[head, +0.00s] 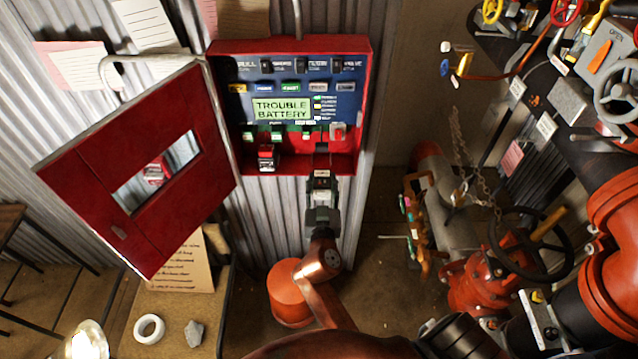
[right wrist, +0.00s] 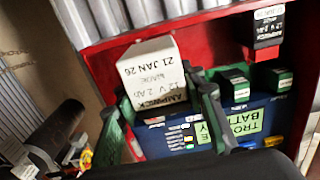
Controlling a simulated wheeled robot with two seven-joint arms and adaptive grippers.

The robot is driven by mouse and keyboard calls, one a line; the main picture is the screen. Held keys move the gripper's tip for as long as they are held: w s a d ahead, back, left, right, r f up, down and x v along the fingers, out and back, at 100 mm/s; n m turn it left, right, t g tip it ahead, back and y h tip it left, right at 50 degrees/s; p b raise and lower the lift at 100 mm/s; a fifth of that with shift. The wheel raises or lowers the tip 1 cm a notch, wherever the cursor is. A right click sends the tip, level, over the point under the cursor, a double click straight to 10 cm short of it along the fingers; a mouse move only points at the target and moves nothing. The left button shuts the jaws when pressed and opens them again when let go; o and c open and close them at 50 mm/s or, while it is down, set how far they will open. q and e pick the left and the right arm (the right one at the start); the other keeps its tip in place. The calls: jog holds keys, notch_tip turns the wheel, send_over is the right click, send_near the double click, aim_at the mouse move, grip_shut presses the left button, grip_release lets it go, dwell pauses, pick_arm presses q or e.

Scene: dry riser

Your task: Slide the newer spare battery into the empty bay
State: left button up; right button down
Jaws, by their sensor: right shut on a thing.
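The red panel box (head: 364,100) hangs open, its display reading "TROUBLE BATTERY". My right gripper (head: 322,194) is just below the right part of the box's bottom, shut on a pale battery (head: 322,180). In the right wrist view the pale battery (right wrist: 152,70) sits between the green fingers (right wrist: 172,95), its label reading "AMPWICK 12 V 2 Ah" and "21 JAN 26". A dark battery with a red part (head: 266,158) stands at the box's lower left; it also shows in the right wrist view (right wrist: 268,28). The bay behind the pale battery is mostly hidden. My left gripper is not in view.
The red door (head: 85,170) swings out to the left. Red valves and pipes (head: 480,265) crowd the right side. A low table at lower left holds a white ring (head: 149,328) and a grey stone-like lump (head: 194,333).

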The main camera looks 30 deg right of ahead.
jog(key=shift+w+r, duration=0.15)
jog(key=shift+r, duration=0.05)
jog(key=shift+w+d, duration=0.35)
jog(key=shift+w, duration=0.15)
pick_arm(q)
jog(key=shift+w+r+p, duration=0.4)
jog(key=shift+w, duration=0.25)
pick_arm(e)
jog(key=shift+x, duration=2.2)
pick_arm(q)
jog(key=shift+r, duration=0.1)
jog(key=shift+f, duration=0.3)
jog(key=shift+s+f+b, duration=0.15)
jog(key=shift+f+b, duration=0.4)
jog(key=shift+b, duration=0.2)
pick_arm(e)
jog(key=shift+x, duration=2.9)
jog(key=c, duration=1.2)
grip_release()
